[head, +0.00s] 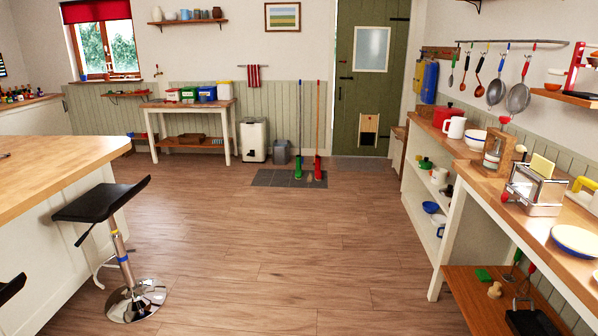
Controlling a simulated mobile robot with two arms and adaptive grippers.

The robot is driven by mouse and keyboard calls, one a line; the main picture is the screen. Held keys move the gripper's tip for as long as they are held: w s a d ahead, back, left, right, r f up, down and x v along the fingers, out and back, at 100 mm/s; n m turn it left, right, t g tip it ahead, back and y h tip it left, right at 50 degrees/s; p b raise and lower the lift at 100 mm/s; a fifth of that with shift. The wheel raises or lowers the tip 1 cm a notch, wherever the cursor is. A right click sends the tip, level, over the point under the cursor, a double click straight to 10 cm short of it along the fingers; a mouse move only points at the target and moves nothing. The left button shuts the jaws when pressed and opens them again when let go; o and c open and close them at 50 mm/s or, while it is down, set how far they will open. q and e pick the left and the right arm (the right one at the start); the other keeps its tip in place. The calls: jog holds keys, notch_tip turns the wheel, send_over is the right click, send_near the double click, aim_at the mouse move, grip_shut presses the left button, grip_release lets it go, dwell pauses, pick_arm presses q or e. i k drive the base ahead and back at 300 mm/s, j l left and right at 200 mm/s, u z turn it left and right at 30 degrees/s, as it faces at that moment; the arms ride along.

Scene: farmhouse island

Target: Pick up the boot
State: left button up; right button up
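I cannot make out a boot anywhere in the head view. A dark grey mat (268,180) lies on the floor by the far wall, with a green-headed broom (298,150) and a red-headed broom (318,150) upright at it. A tiny brownish thing shows between the broom heads, too small to identify. Neither of my grippers is in view.
Wooden floor (250,235) is clear through the middle. A black bar stool (105,205) stands beside the island (60,175) at left. A long counter (470,150) with a toaster (537,190) runs along the right. A green door (371,110) is at the back.

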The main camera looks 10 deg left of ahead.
aim_at(298, 170)
jog(key=i+l, duration=0.1)
jog(key=i, duration=8.2)
